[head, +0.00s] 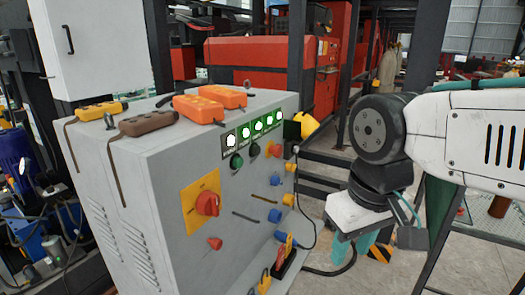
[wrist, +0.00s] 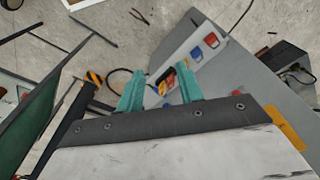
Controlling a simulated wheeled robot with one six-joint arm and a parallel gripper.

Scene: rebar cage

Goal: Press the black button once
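A grey control cabinet (head: 165,200) stands left of my gripper in the head view. Its sloped panel has a green button (head: 236,161), a small dark button (head: 255,149) and a red button (head: 276,150) below the white dials. The dark one looks black, but it is too small to be sure. My gripper (head: 362,252) hangs to the right of the panel, apart from it. In the wrist view its two teal fingers (wrist: 161,90) are spread with a gap between them and hold nothing. The dark button cannot be made out in the wrist view.
A red rotary switch (head: 207,204) on a yellow plate and several blue and yellow connectors (head: 275,216) project from the panel. Orange pendants (head: 198,108) lie on the cabinet top. A black cable loops beside the panel. Floor shows between the cabinet and my arm.

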